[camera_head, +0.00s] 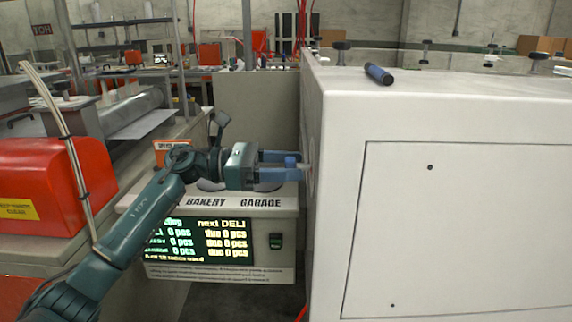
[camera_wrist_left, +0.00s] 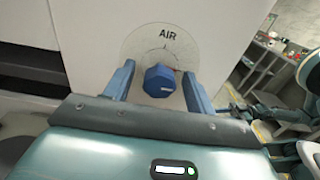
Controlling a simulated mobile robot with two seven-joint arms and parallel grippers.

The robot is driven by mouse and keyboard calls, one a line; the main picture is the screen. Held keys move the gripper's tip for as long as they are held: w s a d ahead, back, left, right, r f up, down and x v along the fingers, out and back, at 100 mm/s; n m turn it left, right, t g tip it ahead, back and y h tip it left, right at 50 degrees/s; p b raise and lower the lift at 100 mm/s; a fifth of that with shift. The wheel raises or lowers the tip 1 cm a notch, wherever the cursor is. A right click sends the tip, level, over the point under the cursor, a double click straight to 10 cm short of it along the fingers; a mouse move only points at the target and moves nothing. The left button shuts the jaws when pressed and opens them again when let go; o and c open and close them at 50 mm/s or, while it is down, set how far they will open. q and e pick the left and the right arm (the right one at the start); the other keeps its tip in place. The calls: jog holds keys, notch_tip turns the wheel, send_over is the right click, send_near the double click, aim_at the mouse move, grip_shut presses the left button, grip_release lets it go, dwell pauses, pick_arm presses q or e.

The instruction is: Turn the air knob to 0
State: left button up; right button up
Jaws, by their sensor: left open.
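The air knob (camera_wrist_left: 159,81) is a dark blue faceted knob in the left wrist view. It sits on a round grey dial plate (camera_wrist_left: 139,45) marked AIR, on a white panel. My left gripper (camera_head: 302,165) reaches the left side of the white machine (camera_head: 455,125) in the head view. Its blue fingers are open and stand on either side of the knob, with a visible gap on each side in the wrist view. The dial's small markings are too blurred to read, so I cannot tell the knob's setting. My right gripper is not in view.
A blue-black cylinder (camera_head: 379,74) lies on top of the white machine. A box with a lit display (camera_head: 198,240), lettered BAKERY GARAGE, is below my left gripper. A red machine (camera_head: 50,185) stands at the left.

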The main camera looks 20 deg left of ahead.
pick_arm(q)
jog(key=c, duration=1)
jog(key=shift+o, duration=0.2)
